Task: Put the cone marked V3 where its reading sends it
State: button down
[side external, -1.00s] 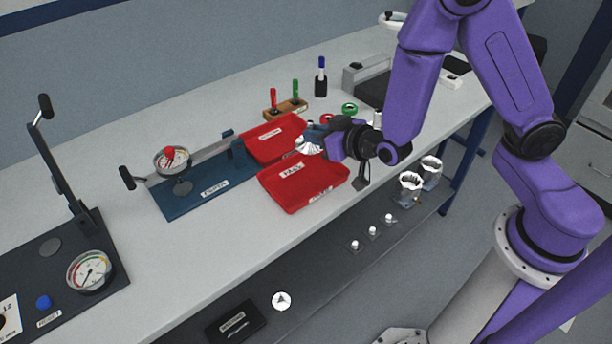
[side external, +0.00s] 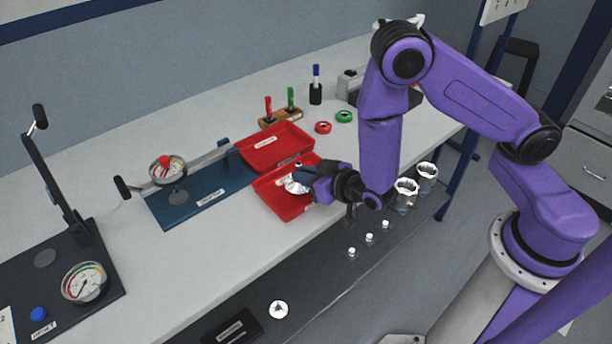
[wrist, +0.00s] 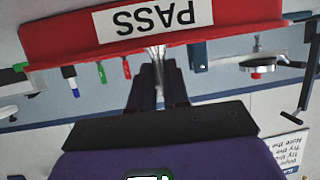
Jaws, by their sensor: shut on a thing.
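My gripper (side external: 303,178) is shut on a shiny silvery cone (side external: 294,186), low over or inside the front red tray (side external: 283,208). I cannot tell whether the cone touches the tray floor. In the wrist view the fingers (wrist: 159,70) close on the silvery piece (wrist: 155,52), just by the tray wall labelled PASS (wrist: 153,20). The V3 mark cannot be read. A second red tray (side external: 262,158) stands directly behind; its label is too small to read. A blue fixture (side external: 165,208) with a dial gauge (side external: 167,169) and lever stands to the left.
A dark fixture (side external: 103,262) with a gauge (side external: 84,283), blue button and tall lever is at far left. Markers in a wooden stand (side external: 280,118) and red and green tape rolls (side external: 323,127) are behind the trays. Small white-topped items (side external: 369,239) sit on the lower shelf.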

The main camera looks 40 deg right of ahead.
jog(key=shift+f, duration=0.2)
jog(key=c, duration=1.1)
grip_release()
jog(key=shift+f, duration=0.15)
